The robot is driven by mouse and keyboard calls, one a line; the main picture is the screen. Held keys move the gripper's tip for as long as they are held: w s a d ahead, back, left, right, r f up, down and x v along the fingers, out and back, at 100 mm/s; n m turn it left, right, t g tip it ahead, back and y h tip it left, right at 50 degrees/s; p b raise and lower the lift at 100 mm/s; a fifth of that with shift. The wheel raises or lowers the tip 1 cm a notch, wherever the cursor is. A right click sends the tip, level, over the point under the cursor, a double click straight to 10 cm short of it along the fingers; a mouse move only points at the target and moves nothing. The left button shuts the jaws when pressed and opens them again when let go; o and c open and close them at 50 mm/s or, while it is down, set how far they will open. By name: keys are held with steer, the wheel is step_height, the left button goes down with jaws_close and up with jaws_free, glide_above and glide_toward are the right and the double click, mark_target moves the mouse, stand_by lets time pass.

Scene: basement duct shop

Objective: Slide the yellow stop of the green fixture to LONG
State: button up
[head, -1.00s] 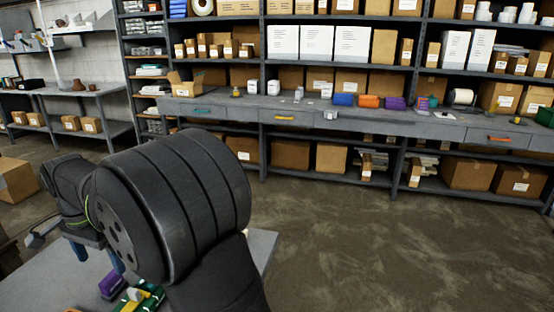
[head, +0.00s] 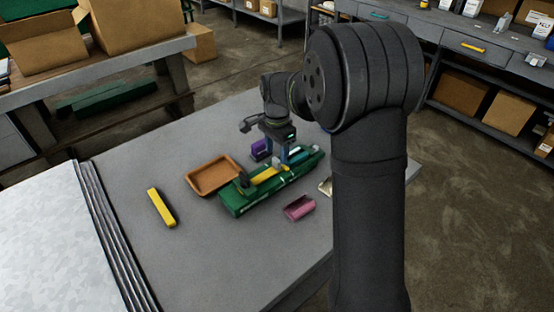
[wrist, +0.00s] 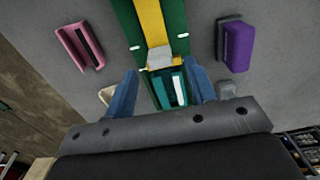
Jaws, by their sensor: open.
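The green fixture (head: 240,207) lies on the grey table in the head view, and it also runs down from the top of the wrist view (wrist: 179,22). A long yellow piece (wrist: 149,18) lies along it and ends at a pale grey block with yellow edges (wrist: 158,57). I cannot tell which part is the stop, and no LONG mark is readable. A teal piece with a white stripe (wrist: 168,90) sits in the near end. My gripper (wrist: 162,69) is open, its blue fingers on either side of the fixture's near end. It also shows over the fixture in the head view (head: 284,158).
A brown tray (head: 192,181) and a loose yellow bar (head: 161,207) lie left of the fixture. A purple block (head: 261,148) lies behind it, a pink block (head: 299,207) in front. A small pale object (head: 326,186) is partly hidden by my arm.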

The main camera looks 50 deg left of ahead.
mark_target(277, 159)
steer(key=shift+f, duration=2.1)
